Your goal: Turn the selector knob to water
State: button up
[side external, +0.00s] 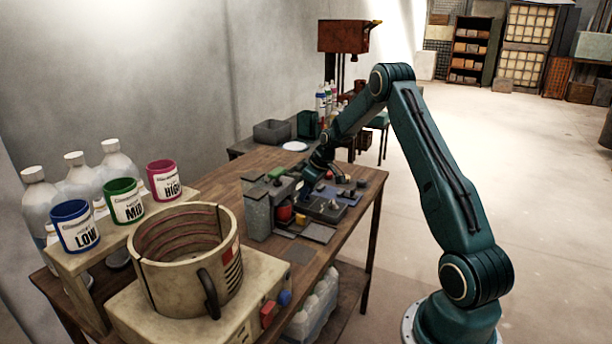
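My gripper (303,189) is small and far off in the side external view, at the end of my teal arm. It points down at a cluster of grey control boxes on the wooden table. I cannot tell whether its fingers are open or touching anything. A grey panel (325,211) with small knobs lies just right of and below it. No selector knob or water mark can be made out at this size. A beige vat (187,268) with a black handle stands in the foreground, with a red knob (268,313) and a blue knob (285,298) on its base.
Cups marked LOW (74,228), MID (124,203) and HIGH (164,181) stand on a shelf before clear bottles (77,180). A red container (284,212) sits among the grey boxes. The wooden table (200,193) has bare room left of the boxes.

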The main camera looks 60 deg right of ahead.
jog(key=shift+r, duration=0.1)
jog(key=v, duration=1.3)
jog(key=shift+r, duration=0.25)
jog(key=shift+s, duration=0.1)
jog(key=shift+a+r, duration=0.1)
jog(key=s+a+r, duration=0.3)
jog(key=a+r, duration=0.3)
jog(key=a, duration=0.5)
jog(key=s+a+r, duration=0.4)
jog(key=a+r, duration=0.2)
jog(key=a, duration=0.6)
jog(key=s+a, duration=0.5)
jog(key=s, duration=0.3)
jog(key=s+a+f+t, duration=0.1)
jog(key=s+a, duration=0.5)
jog(key=s, duration=0.3)
jog(key=shift+s+a+f, duration=0.2)
